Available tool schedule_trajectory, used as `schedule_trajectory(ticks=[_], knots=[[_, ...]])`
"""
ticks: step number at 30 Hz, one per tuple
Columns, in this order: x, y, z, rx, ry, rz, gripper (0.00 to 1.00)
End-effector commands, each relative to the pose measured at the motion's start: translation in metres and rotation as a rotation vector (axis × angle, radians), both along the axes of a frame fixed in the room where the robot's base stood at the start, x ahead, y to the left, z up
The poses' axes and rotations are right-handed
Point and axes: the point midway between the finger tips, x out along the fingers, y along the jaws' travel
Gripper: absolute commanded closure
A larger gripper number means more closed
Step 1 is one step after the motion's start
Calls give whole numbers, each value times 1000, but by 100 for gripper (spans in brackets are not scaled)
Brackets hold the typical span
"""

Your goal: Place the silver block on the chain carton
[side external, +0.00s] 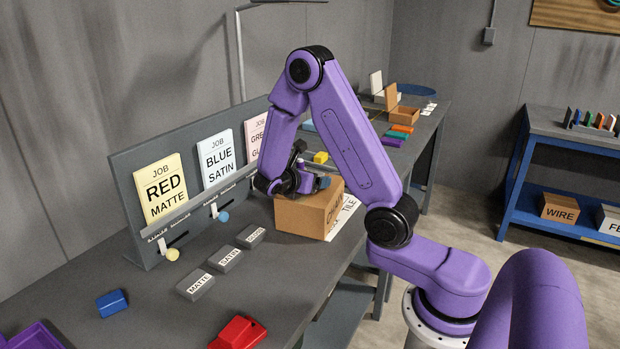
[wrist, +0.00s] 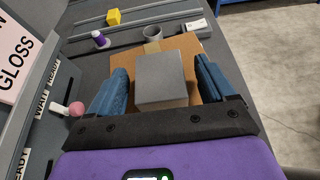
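The silver block (wrist: 162,80) shows in the wrist view as a plain grey block over the top of the brown carton (wrist: 190,45). My gripper (wrist: 159,70) has one blue finger on each side of the block, with a narrow gap visible between each finger and the block, so it looks open. In the side external view my gripper (side external: 318,184) is low over the carton (side external: 300,218), and the block is hidden there. The carton's front lettering is partly hidden and hard to read. Whether the block's underside touches the carton cannot be seen.
A board with job cards (side external: 216,158) stands behind the bench, left of the carton. MATTE, SATIN and GLOSS blocks (side external: 231,258) lie in front.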

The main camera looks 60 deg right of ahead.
Motion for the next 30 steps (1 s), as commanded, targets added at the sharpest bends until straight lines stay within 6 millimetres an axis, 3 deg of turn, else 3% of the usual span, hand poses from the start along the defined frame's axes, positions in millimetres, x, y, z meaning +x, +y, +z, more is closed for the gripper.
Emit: schedule_trajectory(ticks=[10,24,30], knots=[[0,3,5,0,-1,2,17],[1,84,38,0,-3,4,17],[1,105,47,0,-2,1,17]])
